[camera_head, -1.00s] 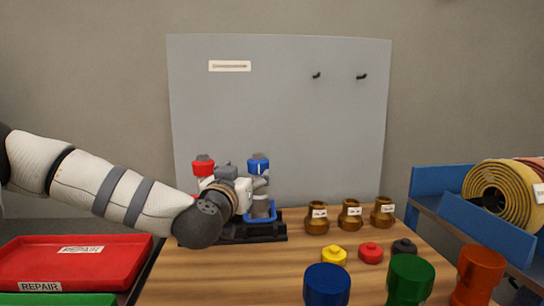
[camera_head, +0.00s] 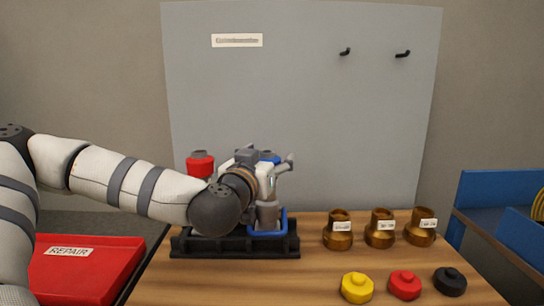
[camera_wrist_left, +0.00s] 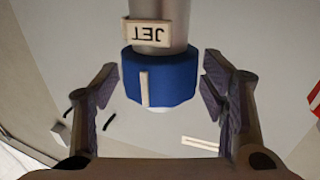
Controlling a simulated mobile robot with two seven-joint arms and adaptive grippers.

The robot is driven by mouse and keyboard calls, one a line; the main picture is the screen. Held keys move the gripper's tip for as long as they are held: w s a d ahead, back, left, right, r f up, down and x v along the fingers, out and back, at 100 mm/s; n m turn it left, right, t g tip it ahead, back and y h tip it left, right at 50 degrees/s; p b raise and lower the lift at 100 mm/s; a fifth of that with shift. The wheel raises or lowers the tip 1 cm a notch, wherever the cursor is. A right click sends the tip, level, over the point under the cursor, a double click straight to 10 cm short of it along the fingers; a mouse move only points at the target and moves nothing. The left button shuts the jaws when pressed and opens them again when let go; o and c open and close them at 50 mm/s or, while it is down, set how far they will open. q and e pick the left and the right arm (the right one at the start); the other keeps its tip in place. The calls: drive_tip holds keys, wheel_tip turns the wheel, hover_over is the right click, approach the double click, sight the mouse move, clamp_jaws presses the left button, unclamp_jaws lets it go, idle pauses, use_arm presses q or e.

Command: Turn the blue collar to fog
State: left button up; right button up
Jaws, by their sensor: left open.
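The blue collar (camera_wrist_left: 160,78) sits around a grey nozzle in the left wrist view, with a pale raised mark on its side. A tag reading JET (camera_wrist_left: 148,33), upside down here, is on the grey nozzle body beside the collar. My left gripper (camera_wrist_left: 160,95) is open, one finger on each side of the collar, with gaps visible on both sides. In the head view the left gripper (camera_head: 272,168) is at the blue collar (camera_head: 269,157) and largely hides it. The nozzle stands upright in the black rack (camera_head: 225,246). My right gripper is not in view.
A red-collared nozzle (camera_head: 200,165) stands close on the left. Several brass fittings (camera_head: 380,230) and yellow, red and black caps (camera_head: 404,285) are on the table's right. A red REPAIR tray (camera_head: 90,275) is at the left. A grey panel (camera_head: 320,100) rises behind.

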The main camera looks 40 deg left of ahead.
use_arm(q)
drive_tip(key=shift+s, duration=0.1)
drive_tip(key=shift+c, duration=1.1)
drive_tip(key=c, duration=1)
drive_tip(key=shift+o, duration=0.2)
